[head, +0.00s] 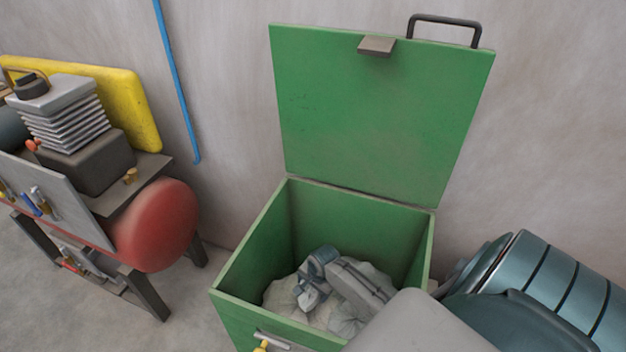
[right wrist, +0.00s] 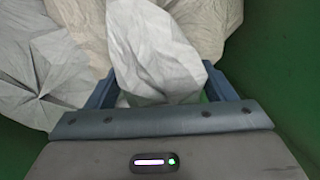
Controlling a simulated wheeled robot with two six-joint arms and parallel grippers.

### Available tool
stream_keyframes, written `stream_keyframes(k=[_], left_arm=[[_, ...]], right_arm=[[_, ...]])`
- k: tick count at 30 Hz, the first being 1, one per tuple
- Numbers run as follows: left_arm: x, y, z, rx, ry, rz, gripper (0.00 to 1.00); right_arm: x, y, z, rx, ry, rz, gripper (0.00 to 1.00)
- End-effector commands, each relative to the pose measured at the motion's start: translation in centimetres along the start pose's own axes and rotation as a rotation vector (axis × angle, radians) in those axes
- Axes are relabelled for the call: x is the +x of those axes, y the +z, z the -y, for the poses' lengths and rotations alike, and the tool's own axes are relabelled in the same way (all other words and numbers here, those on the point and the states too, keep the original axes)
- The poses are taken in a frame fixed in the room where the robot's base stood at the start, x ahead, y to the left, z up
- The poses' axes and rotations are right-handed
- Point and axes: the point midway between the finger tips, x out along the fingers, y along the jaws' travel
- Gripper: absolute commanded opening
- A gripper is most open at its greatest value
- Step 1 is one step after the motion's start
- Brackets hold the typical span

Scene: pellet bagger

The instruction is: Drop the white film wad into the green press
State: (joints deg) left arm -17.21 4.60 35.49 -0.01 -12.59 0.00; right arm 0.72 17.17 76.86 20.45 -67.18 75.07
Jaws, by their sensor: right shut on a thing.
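The green press (head: 253,237) stands open, its lid (head: 385,120) raised against the wall. My right gripper (head: 314,282) is down inside the press, reaching in from the lower right. In the right wrist view, my right gripper (right wrist: 160,92) is shut on a white film wad (right wrist: 155,55), which stands up between the two blue fingers. Other crumpled pale wads (right wrist: 40,75) lie right around it in the press, and they also show in the head view (head: 279,294). My arm hides part of the press's front right. My left gripper is not in view.
A red tank (head: 165,228) with a compressor on top (head: 85,160) stands at left, with a yellow panel (head: 135,105) behind. A blue pipe (head: 178,85) runs down the wall. Green press walls (right wrist: 275,70) are close to my right gripper. Bare floor lies between tank and press.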

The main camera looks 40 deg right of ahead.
Motion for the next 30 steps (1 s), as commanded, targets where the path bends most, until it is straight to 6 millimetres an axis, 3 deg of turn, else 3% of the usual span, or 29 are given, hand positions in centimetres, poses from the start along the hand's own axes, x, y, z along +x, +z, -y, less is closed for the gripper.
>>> stream_keyframes(k=[9,10,13,23,30], left_arm=[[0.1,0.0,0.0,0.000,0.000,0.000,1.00],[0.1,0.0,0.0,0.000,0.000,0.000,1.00],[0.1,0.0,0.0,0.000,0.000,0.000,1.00],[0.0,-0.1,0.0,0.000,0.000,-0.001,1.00],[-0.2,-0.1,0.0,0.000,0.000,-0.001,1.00]], right_arm=[[0.7,0.0,-0.1,0.000,-0.001,0.000,0.54],[0.7,0.0,-0.1,0.000,0.000,0.000,0.80],[0.7,0.0,-0.1,0.000,0.000,0.000,0.98],[0.4,0.0,-0.1,0.000,0.000,-0.001,0.98],[-3.1,-0.1,0.1,-0.002,-0.002,-0.003,0.98]])
